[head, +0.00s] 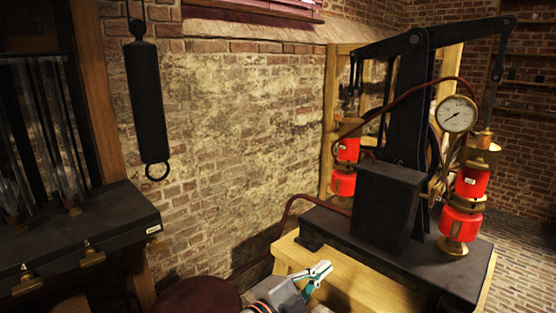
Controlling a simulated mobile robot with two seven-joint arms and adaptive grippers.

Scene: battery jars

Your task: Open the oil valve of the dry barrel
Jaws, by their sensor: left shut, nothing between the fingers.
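A pump machine stands at the right with two red and brass barrels. I cannot tell which barrel is dry, nor pick out an oil valve on either. My left gripper (322,268) is at the bottom centre, in front of the machine's wooden stand (355,285). It is shut and empty, apart from both barrels. My right gripper is not in view.
A dark box (385,213) and a round gauge (457,114) belong to the machine. A dark red hose (289,212) bends down at its left. A black cylinder (147,100) hangs on the brick wall. A dark case (75,235) stands at left.

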